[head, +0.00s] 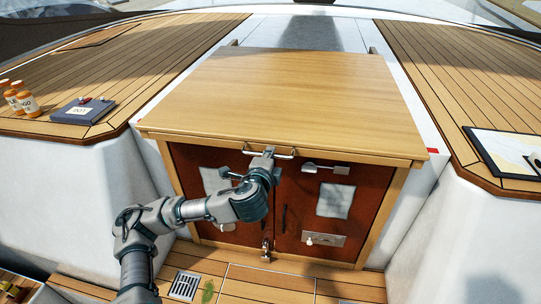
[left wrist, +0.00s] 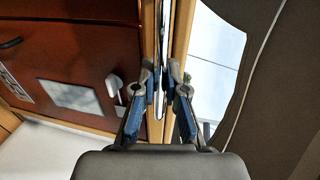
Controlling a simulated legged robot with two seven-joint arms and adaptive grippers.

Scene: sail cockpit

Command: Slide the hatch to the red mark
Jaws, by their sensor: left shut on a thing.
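The hatch (head: 300,90) is a broad light-wood panel lying over the top of a cabinet, its front edge at the cabinet front. A metal bar handle (head: 285,156) is fixed on that front edge. My left gripper (head: 268,152) is at the handle and shut on it. In the left wrist view the fingers of my left gripper (left wrist: 160,75) close around the thin bar, beside the wooden edge of the hatch (left wrist: 182,35). A small red mark (head: 432,150) shows on the white surface just right of the hatch's front right corner. My right gripper is not in view.
Below the hatch are red-brown cabinet doors (head: 345,235) with latches. Orange-labelled bottles (head: 25,100) and a dark box (head: 83,110) stand on the left bench. A chart (head: 505,152) lies on the right bench. The white surface behind the hatch is clear.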

